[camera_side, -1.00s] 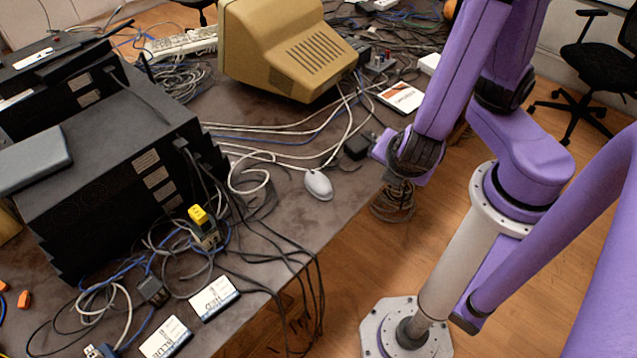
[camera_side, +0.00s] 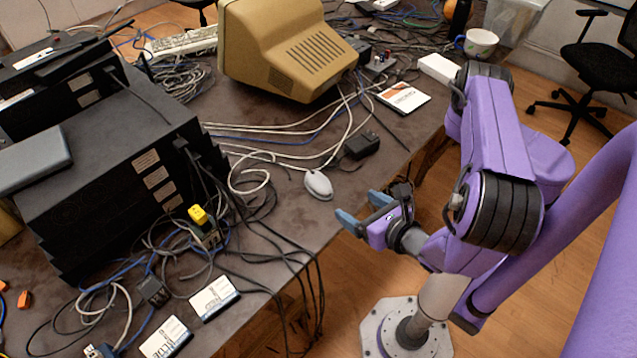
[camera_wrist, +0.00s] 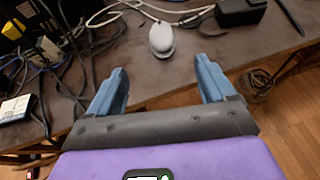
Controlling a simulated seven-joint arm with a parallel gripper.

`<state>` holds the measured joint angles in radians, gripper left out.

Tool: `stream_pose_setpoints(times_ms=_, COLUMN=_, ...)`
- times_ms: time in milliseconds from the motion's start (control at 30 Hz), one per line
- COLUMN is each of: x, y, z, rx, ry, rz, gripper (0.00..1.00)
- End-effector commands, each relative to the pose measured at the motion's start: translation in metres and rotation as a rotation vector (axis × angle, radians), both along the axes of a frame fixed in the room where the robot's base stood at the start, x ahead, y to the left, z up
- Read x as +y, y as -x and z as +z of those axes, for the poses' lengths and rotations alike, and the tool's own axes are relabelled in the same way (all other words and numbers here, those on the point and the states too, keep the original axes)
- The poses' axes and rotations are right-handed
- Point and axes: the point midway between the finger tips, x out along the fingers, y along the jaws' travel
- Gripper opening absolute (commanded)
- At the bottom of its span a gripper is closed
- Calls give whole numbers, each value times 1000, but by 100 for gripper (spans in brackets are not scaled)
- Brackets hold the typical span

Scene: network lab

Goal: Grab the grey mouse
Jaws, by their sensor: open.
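The grey mouse (camera_side: 318,185) lies on the table near its right edge in the side view, with its cable running back across the table. In the wrist view the mouse (camera_wrist: 161,40) sits ahead of the jaws, roughly between their lines. My gripper (camera_side: 358,210) is open, with blue fingers pointing left toward the table, just right of and nearer than the mouse. In the wrist view my gripper (camera_wrist: 163,80) has its two blue fingers spread wide with nothing between them. The mouse and fingers are apart.
A black power adapter (camera_side: 362,145) lies behind the mouse, also in the wrist view (camera_wrist: 240,12). Loose cables (camera_side: 262,180) lie left of the mouse. A beige monitor (camera_side: 285,50) stands farther back. Black stacked equipment (camera_side: 110,180) fills the left. Bare tabletop (camera_wrist: 195,48) surrounds the mouse's right side.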

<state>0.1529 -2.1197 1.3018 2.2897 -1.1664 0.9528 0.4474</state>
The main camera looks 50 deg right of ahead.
Motion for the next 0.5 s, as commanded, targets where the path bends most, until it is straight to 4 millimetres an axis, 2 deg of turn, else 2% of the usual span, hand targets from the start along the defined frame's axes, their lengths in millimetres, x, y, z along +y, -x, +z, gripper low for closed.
stream_pose_setpoints(times_ms=500, x=-18, y=-64, z=-27, rx=1, ry=1, rz=-13, gripper=83)
